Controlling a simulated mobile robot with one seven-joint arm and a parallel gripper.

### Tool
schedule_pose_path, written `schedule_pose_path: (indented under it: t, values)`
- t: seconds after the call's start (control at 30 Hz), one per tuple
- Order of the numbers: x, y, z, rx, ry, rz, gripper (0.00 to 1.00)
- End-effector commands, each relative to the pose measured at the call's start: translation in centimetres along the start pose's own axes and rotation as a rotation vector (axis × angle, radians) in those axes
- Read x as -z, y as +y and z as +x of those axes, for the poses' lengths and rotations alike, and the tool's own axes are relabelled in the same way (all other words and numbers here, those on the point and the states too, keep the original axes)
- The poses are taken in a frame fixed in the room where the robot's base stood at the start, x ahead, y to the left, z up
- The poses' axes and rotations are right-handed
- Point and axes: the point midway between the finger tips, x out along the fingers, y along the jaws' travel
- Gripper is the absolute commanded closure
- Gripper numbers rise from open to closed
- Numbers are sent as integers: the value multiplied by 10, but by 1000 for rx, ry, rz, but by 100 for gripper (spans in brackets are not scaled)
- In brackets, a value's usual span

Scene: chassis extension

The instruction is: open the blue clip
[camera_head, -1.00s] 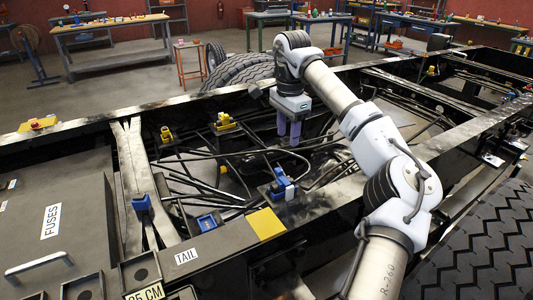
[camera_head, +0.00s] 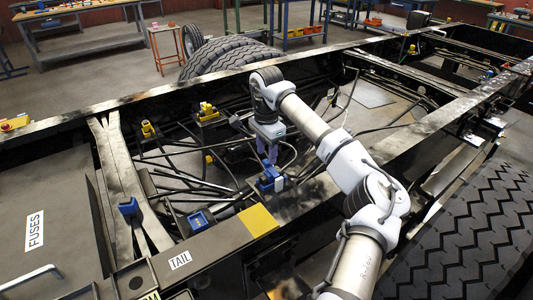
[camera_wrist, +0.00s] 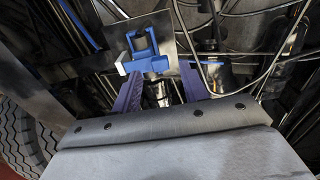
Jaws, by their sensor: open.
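A blue clip (camera_head: 271,181) with a pale part sits on the frame's near rail, just below my gripper (camera_head: 269,153) in the head view. In the wrist view the blue clip (camera_wrist: 147,52) is a bracket around a dark cylinder, just beyond the fingertips. My gripper (camera_wrist: 160,78) is open, its two purple fingers apart with no object seen held between them. I cannot tell whether a finger touches the clip. Other blue clips, one upright (camera_head: 129,207) and one lower (camera_head: 200,219), stand to the left.
Dark cables and hoses (camera_head: 190,175) run through the frame around my gripper. Yellow clips (camera_head: 207,113) stand on the far side. The near rail (camera_head: 215,243) bears a yellow patch. A large tire (camera_head: 465,240) is at the right.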

Motion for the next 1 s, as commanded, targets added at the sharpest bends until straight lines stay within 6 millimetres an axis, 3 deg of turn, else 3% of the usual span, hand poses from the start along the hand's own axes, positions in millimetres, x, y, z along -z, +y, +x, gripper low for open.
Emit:
schedule_pose_path:
  t: [0.2, 0.53, 0.87, 1.0]
  values:
    - [0, 0, 22, -1, 0, 0, 56]
    - [0, 0, 26, 0, 1, 0, 56]
    - [0, 0, 26, -1, 1, 0, 98]
    - [0, 0, 26, -1, 1, 0, 100]
